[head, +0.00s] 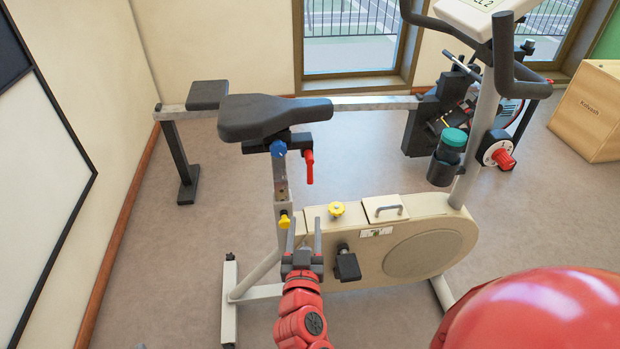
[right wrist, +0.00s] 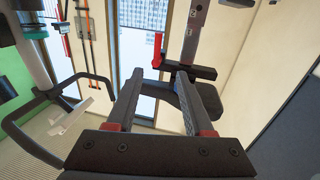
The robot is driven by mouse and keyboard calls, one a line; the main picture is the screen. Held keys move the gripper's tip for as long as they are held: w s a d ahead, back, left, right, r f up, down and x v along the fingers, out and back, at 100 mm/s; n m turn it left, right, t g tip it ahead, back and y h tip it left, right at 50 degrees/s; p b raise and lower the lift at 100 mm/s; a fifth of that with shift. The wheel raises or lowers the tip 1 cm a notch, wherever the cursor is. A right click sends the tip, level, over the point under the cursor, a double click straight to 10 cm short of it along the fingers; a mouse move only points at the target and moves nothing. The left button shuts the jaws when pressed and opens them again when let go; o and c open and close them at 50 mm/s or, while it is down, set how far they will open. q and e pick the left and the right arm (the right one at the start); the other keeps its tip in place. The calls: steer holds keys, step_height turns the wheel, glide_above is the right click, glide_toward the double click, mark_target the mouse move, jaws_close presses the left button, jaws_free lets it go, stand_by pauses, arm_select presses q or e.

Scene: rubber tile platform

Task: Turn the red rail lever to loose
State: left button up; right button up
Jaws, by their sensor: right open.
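The red rail lever (head: 309,165) hangs down from the clamp under the black saddle (head: 262,118) of an exercise bike. In the right wrist view the lever (right wrist: 160,48) shows as a red bar pointing up beside the dark clamp, beyond my fingertips. My right gripper (head: 304,224) is open and empty, below the lever and near the seat post, apart from the lever. In the right wrist view its two fingers (right wrist: 156,82) are spread, with the lever above the gap between them. My left gripper is not in view.
A blue knob (head: 278,148) is on the clamp left of the lever. A red dial (head: 502,160) and bottle (head: 450,146) are at the right.

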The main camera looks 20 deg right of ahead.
mark_target(310, 176)
steer(key=p+x, duration=0.1)
steer(key=x, duration=0.4)
steer(key=p+x, duration=0.1)
steer(key=x, duration=0.5)
steer(key=p+x, duration=0.2)
steer(key=x, duration=0.3)
steer(key=shift+d+r, duration=0.15)
steer(key=shift+d, duration=0.3)
steer(key=shift+w+d, duration=0.25)
steer(key=shift+w, duration=0.2)
jaws_close()
